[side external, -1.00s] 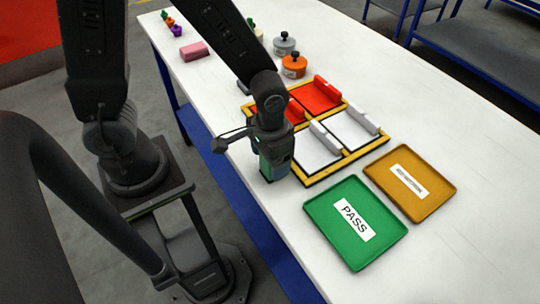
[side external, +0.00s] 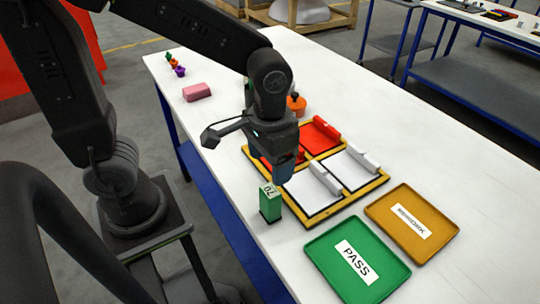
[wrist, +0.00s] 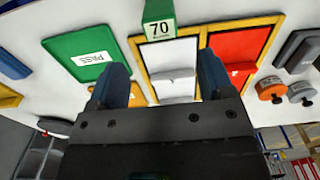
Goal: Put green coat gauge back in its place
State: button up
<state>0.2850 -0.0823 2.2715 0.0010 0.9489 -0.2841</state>
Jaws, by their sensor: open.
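The green coat gauge (side external: 270,204) is a small upright green block with a white "70" label on its top. It stands on the white table beside the left edge of the yellow-framed rack. In the wrist view the gauge (wrist: 158,22) is at the top centre, beyond my fingertips. My gripper (side external: 272,172) is open and empty, above and behind the gauge, apart from it. In the wrist view my two blue-grey fingers (wrist: 162,75) are spread wide with nothing between them.
The yellow-framed rack (side external: 360,196) has red and white panels with upright bars. A green PASS tray (side external: 330,243) and an orange tray (side external: 385,205) lie at the front right. An orange knobbed weight (side external: 297,104), a pink block (side external: 196,91) and several small coloured pieces (side external: 173,61) stand farther back.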

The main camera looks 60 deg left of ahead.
jog(key=shift+r, duration=0.35)
jog(key=s+a+r+t, duration=0.5)
jog(key=a+r, duration=0.2)
jog(key=shift+a+r+t, duration=0.3)
jog(key=shift+a+r, duration=0.05)
jog(key=shift+r, duration=0.05)
